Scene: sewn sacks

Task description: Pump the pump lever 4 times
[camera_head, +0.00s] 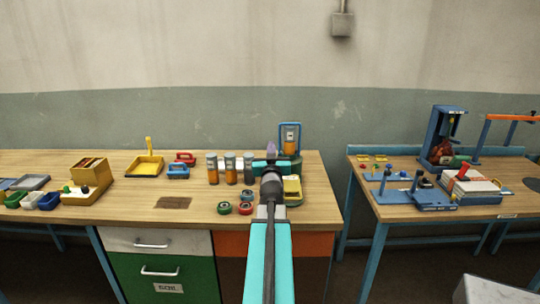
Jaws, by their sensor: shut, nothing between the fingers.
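No part is clearly recognisable as the pump lever. An orange bar (513,117) on a blue frame at the far right looks lever-like, but I cannot tell whether it is the pump lever. A blue-framed device (290,126) with an orange middle stands at the back right of the near wooden bench (130,216). My teal gripper (271,160) is in front of it, above the bench, shut and empty. My arm hides part of the bench's right side. I cannot tell whether the gripper touches anything.
Several orange-filled jars (213,169) stand left of my gripper. Green and red round pieces (224,208) and a yellow-topped item (292,187) lie near it. A yellow tray (144,166) is farther left. A second bench (399,212) stands right, across a gap.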

